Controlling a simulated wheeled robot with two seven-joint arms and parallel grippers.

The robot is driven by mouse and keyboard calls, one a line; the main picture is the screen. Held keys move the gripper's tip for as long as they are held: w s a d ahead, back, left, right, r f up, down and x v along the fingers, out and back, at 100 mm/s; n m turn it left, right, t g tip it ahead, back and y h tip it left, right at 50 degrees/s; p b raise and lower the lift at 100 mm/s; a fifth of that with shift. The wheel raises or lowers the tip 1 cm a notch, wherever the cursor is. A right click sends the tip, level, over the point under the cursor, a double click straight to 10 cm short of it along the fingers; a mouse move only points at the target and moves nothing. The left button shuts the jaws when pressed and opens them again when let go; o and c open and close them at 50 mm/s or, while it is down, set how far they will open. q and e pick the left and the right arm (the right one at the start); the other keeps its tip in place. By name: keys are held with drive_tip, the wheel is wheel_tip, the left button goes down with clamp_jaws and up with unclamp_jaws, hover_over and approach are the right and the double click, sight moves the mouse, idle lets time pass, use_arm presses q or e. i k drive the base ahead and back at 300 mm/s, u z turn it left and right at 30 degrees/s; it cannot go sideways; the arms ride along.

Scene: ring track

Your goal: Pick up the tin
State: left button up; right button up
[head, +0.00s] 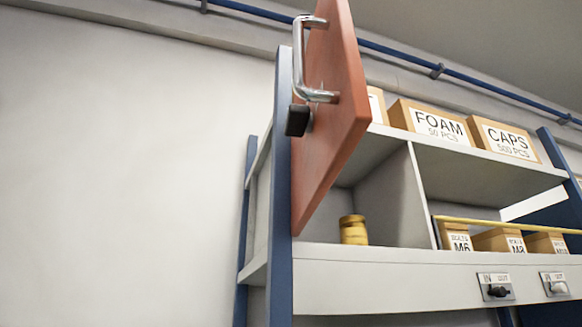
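In the head view a small yellow tin (353,230) with a darker lid stands upright on the shelf floor, near the front of the left compartment. A red-orange door (335,110) with a metal handle (302,75) is swung open to the left of the tin. The compartment front around the tin is uncovered. Neither of my grippers is in view.
A blue post (281,150) stands left of the tin. Boxes marked FOAM (440,122) and CAPS (508,139) sit on the top shelf. Small bolt boxes (497,240) behind a yellow rail fill the right compartment. Two switches (496,287) are on the front panel below.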

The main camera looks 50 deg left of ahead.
sight(352, 228)
drive_tip(key=u, duration=0.35)
drive_tip(key=k, duration=0.45)
drive_tip(key=u, duration=0.75)
